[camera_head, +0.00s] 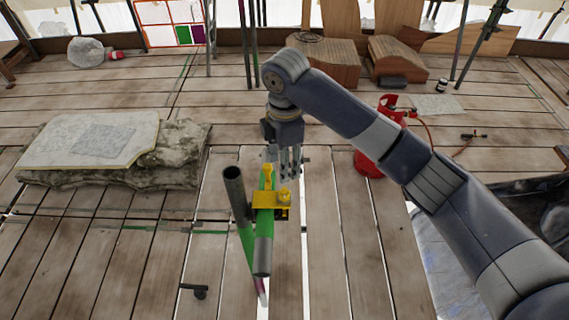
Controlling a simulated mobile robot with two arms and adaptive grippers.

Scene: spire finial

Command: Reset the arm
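My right arm (365,130) reaches in from the lower right, bends at a raised elbow and points its wrist down. My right gripper (286,170) hangs just above a yellow clamp (268,201). The clamp sits on grey and green scaffold tubes (234,190) in the middle of the view. The fingers are small and seen at a steep angle, so I cannot tell whether they are open or shut, or whether they touch the clamp. My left gripper is not in view.
A stone slab (90,140) with a drawing lies at the left. A red gas cylinder (370,160) with a hose stands behind my arm. Wooden blocks (318,58) stand at the back. A small dark fitting (200,291) lies on the planks, which have gaps.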

